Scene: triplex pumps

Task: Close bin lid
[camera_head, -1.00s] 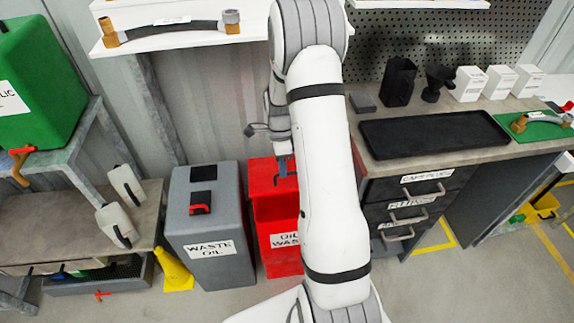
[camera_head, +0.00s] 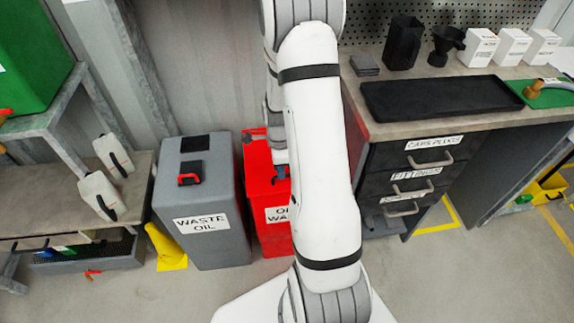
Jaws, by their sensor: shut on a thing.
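The red oily waste bin (camera_head: 276,238) stands on the floor in the middle, partly hidden behind my arm. Its red lid (camera_head: 258,172) lies across the top, looking low and nearly flat; I cannot tell whether it is fully seated. My gripper (camera_head: 281,174) is at the lid's right side, mostly hidden by my arm. Its dark fingers are shut at the lid, though the exact grip is hard to see.
A grey waste oil bin (camera_head: 203,245) stands close on the left, with a yellow cone (camera_head: 165,248) beside it. A workbench with drawers (camera_head: 430,152) is on the right, holding a black tray (camera_head: 440,97). Open floor lies in front.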

